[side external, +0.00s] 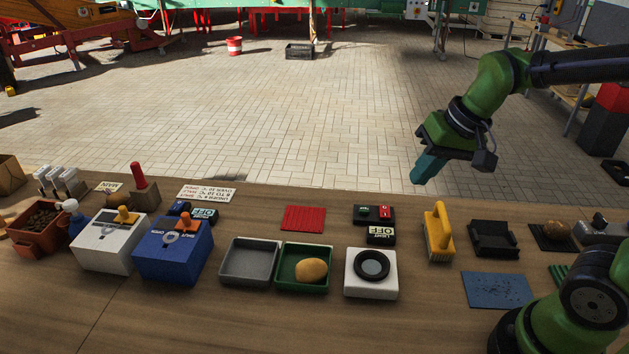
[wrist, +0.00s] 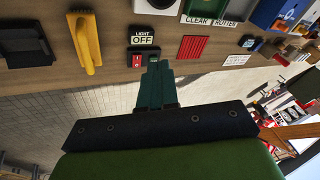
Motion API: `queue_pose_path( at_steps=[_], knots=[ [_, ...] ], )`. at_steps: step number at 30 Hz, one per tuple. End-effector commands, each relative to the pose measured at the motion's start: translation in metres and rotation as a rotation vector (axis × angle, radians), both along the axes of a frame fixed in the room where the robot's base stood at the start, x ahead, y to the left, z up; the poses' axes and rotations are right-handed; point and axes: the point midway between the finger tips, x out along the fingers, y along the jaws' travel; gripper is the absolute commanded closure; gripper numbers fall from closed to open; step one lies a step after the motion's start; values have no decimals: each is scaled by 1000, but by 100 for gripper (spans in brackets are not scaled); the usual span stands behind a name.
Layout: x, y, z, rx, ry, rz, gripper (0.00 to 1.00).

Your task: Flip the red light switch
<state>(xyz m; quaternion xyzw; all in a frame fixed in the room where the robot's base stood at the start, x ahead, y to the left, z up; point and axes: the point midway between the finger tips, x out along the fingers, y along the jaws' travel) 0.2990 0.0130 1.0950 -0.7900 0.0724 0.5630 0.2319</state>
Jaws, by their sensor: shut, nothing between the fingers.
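The light switch has a red part (side external: 385,212) on a black base (side external: 373,221), behind a small sign (side external: 380,236) reading LIGHT OFF. In the wrist view the red part (wrist: 137,61) shows just left of my fingertips, with the sign (wrist: 143,39) above it in the picture. My gripper (side external: 418,181) is shut and empty. In the side view it appears above and to the right of the switch, apart from it. In the wrist view my teal fingers (wrist: 155,68) overlap the right part of the switch base and hide some of it.
A yellow-handled brush (side external: 438,232) and a black holder (side external: 493,239) stand right of the switch. A white box with a round black ring (side external: 371,272) is in front. A red ribbed pad (side external: 303,218) lies to the left, near a green tray (side external: 291,286) holding a potato.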

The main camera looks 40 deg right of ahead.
Motion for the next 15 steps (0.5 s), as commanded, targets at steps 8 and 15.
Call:
queue_pose_path(
  at_steps=[8, 15],
  knots=[
    [63, -30, -32, -28, 219, -120, 100],
    [103, -57, -57, -76, 352, -239, 100]
  ],
)
